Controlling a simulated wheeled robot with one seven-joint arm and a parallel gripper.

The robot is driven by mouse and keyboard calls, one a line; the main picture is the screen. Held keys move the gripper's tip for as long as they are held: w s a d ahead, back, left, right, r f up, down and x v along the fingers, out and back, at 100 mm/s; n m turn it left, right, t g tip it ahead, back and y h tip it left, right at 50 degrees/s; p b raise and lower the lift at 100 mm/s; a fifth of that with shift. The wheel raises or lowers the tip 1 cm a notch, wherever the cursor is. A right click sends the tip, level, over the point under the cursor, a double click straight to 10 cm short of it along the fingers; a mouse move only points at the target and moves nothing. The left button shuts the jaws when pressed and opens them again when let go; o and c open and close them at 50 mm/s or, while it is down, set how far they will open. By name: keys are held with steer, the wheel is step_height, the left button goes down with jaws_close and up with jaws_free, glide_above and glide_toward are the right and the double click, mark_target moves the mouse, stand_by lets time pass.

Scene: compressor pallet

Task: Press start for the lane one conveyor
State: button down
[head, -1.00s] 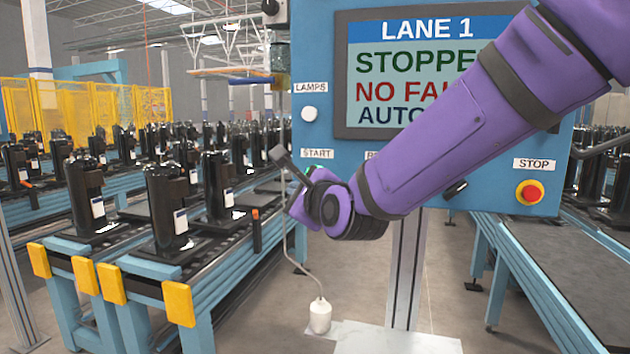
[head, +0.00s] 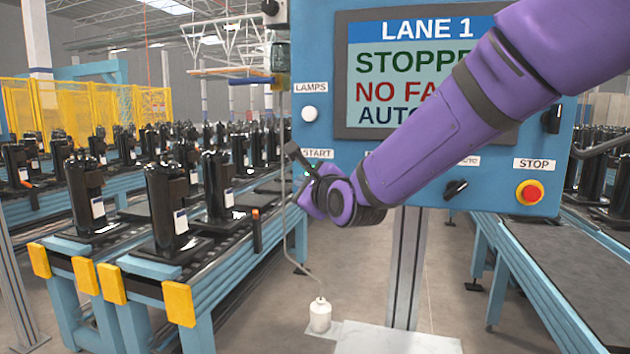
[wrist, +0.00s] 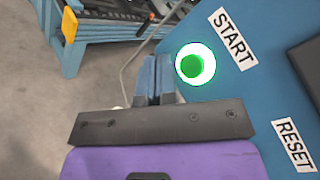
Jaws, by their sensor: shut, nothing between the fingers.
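The blue control panel (head: 595,130) of lane one stands in front of me, its screen (head: 440,70) partly covered by my arm. The screen reads LANE 1, STOPPED, and below that lines partly hidden. The green start button (wrist: 194,65), with a bright ring around it, is beside the START label (wrist: 232,38) in the wrist view. In the head view my gripper and wrist mostly hide it below the START label (head: 317,153). My gripper (wrist: 156,62) is shut and empty, its fingertips just left of the button in the wrist view. I cannot tell whether they touch the panel.
A RESET label (wrist: 295,145) lies below START in the wrist view. A red stop button (head: 529,192), a black selector (head: 456,189) and a white lamps button (head: 309,113) are on the panel. Conveyors with black compressors (head: 168,208) stand left; an empty-looking belt (head: 570,275) runs right.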

steer(key=shift+w+d, duration=0.3)
steer(key=shift+w, duration=0.5)
steer(key=shift+w+d, duration=0.3)
steer(key=shift+w, duration=0.5)
steer(key=shift+w, duration=0.15)
stand_by(0.8)
steer(key=shift+w+d, duration=0.15)
steer(key=shift+w, duration=0.05)
